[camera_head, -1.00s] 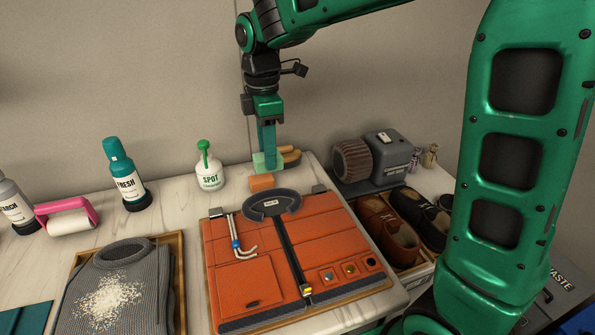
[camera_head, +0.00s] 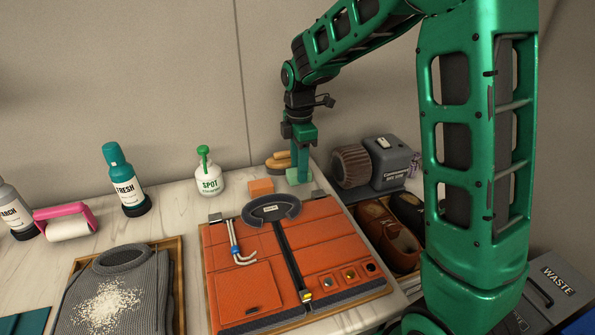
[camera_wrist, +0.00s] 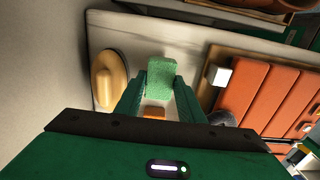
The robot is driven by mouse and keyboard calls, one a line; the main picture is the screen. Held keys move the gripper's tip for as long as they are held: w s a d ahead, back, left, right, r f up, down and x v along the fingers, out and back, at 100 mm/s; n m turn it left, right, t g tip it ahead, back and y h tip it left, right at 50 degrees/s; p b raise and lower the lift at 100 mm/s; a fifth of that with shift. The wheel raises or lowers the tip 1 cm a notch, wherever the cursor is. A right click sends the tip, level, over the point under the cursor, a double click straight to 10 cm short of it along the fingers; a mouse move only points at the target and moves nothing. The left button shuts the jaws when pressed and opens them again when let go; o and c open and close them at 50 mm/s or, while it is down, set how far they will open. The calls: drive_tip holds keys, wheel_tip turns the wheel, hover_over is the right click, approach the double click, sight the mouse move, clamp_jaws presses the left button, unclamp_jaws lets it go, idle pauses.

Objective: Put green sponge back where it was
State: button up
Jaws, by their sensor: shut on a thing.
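The green sponge (camera_wrist: 161,78) is between the fingertips of my gripper (camera_wrist: 159,92) in the wrist view. In the head view the sponge (camera_head: 297,177) is at the lower end of my gripper (camera_head: 298,170), low over the back right of the white marbled table. I cannot tell whether it touches the table. My gripper is shut on it. An orange block (camera_head: 261,187) sits on the table just left of the sponge; part of it shows between my fingers in the wrist view (camera_wrist: 154,112).
A wooden-backed brush (camera_head: 279,160) lies behind the sponge. A white SPOT bottle (camera_head: 209,175) stands further left. The grey machine with a brown roller (camera_head: 388,162) is to the right. An orange folded garment (camera_head: 240,270) lies in front, with shoes (camera_head: 388,235) in a crate beside it.

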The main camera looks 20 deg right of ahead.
drive_tip(key=shift+f, duration=0.65)
drive_tip(key=o, duration=1)
drive_tip(key=shift+f, duration=0.1)
wheel_tip(320, 180, up, 12)
drive_tip(key=s+d+m, duration=0.7)
drive_tip(key=s+d, duration=0.2)
drive_tip(key=s+d+f+m, duration=0.1)
drive_tip(key=s+d+m, duration=0.1)
drive_tip(key=s+m, duration=0.3)
drive_tip(key=s+d+f+m, duration=0.2)
drive_tip(key=s+m, duration=0.4)
drive_tip(key=s, duration=0.6)
drive_tip(key=s+d+f+m, duration=0.2)
drive_tip(key=s+d+m, duration=0.2)
drive_tip(key=s+m, duration=0.2)
drive_tip(key=shift+s+d+f, duration=0.1)
drive_tip(key=shift+s+f, duration=0.05)
drive_tip(key=shift+s, duration=0.45)
drive_tip(key=shift+s+d+f, duration=0.1)
drive_tip(key=shift+s, duration=0.5)
